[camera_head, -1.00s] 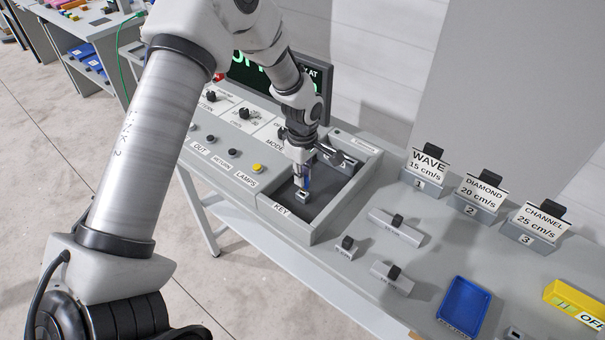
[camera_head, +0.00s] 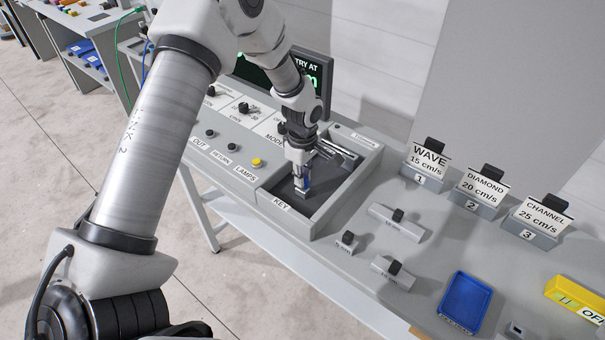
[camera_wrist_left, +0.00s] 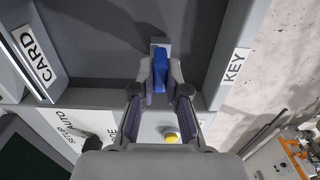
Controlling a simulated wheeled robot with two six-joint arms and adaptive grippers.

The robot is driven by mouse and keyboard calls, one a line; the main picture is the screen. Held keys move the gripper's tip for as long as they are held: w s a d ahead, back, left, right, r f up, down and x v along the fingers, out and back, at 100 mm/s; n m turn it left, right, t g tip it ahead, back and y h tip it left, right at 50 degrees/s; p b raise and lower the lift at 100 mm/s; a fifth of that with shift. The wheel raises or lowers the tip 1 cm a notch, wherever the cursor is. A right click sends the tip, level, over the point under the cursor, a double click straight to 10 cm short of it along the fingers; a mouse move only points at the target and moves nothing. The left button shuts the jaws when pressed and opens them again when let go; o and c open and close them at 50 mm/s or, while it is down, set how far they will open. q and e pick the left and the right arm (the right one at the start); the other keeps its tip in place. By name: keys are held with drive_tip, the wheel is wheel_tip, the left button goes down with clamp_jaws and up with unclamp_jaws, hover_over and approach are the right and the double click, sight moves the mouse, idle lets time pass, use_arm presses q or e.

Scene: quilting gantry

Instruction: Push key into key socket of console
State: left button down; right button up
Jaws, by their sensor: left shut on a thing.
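My left gripper (camera_head: 303,178) is inside the recessed bay marked KEY on the console (camera_head: 265,196). It is shut on the blue key (camera_wrist_left: 160,72), which shows between the fingertips in the left wrist view. In the head view the key (camera_head: 307,182) points down to the bay floor. A small grey block (camera_wrist_left: 160,42), seemingly the key socket, shows right at the key's far end. Key and block overlap in view, so I cannot tell how deep the key sits. My right gripper is not in view.
A CARD label (camera_wrist_left: 35,58) lies beside the bay. A yellow button (camera_head: 257,162) and a screen (camera_head: 290,75) are nearby. To the right are speed cards, small grey blocks and a blue tray (camera_head: 465,302).

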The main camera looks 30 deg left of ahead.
use_arm(q)
drive_tip(key=shift+f, duration=0.25)
drive_tip(key=c, duration=1.1)
unclamp_jaws()
drive_tip(key=shift+r, duration=0.1)
wheel_tip(320, 180, up, 12)
